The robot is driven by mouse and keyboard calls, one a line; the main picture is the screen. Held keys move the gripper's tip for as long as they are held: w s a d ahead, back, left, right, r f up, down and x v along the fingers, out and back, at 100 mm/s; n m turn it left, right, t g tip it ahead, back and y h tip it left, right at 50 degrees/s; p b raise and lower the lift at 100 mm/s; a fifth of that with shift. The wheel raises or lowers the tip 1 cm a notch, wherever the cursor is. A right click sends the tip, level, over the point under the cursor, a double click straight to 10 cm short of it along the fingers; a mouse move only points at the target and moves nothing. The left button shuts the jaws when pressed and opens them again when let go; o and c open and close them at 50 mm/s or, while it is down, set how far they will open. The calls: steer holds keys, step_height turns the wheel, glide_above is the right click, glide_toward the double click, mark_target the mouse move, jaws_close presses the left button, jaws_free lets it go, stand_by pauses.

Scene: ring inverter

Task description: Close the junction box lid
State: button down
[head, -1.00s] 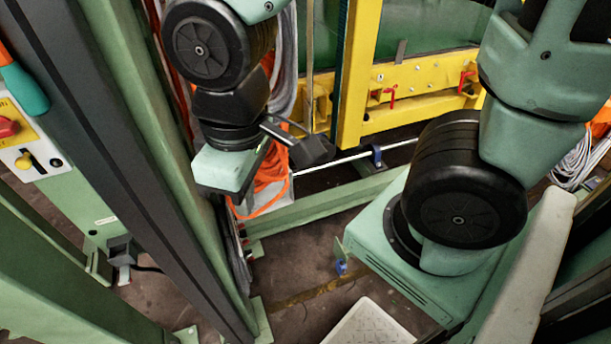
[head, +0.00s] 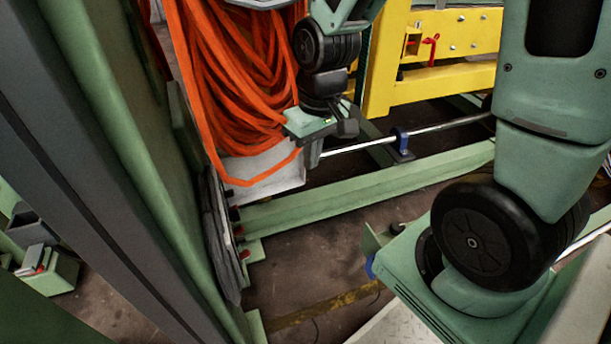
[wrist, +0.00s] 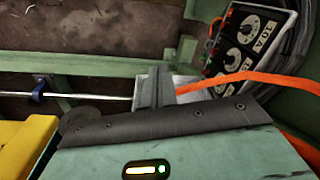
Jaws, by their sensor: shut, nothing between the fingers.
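A light grey metal box (head: 270,172) sits low at the left, beneath the hanging orange cables; it looks like the junction box, but I cannot make out its lid. An orange cable loops across its front. My gripper (head: 345,128) is at the box's upper right, fingers shut and empty. In the wrist view the dark fingers (wrist: 158,86) overlap a grey box part (wrist: 184,88); I cannot tell whether they touch it. Most of the box is hidden there by my gripper body.
Orange cables (head: 225,75) hang in a thick bundle left of my gripper. A yellow frame (head: 440,82) stands behind, with a metal rod (head: 450,124) below it. A green post (head: 150,150) is close on the left. A dial panel (wrist: 250,38) shows in the wrist view.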

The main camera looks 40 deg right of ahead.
steer(key=w+d+f+m+g+y+b, duration=0.1)
steer(key=w+d+f+m+y+b, duration=0.2)
steer(key=f, duration=0.6)
steer(key=w+d+f+g+y+b, duration=0.15)
steer(key=d+f+y, duration=0.3)
steer(key=f, duration=0.55)
steer(key=w+d+r+m+t+y, duration=0.35)
steer(key=w+d+t+y, duration=0.4)
steer(key=d+t, duration=0.35)
steer(key=b+x, duration=0.2)
steer(key=x, duration=0.7)
steer(key=shift+w+f+b, duration=0.3)
steer(key=shift+f, duration=0.25)
steer(key=shift+a+m, duration=0.1)
steer(key=shift+m, duration=0.15)
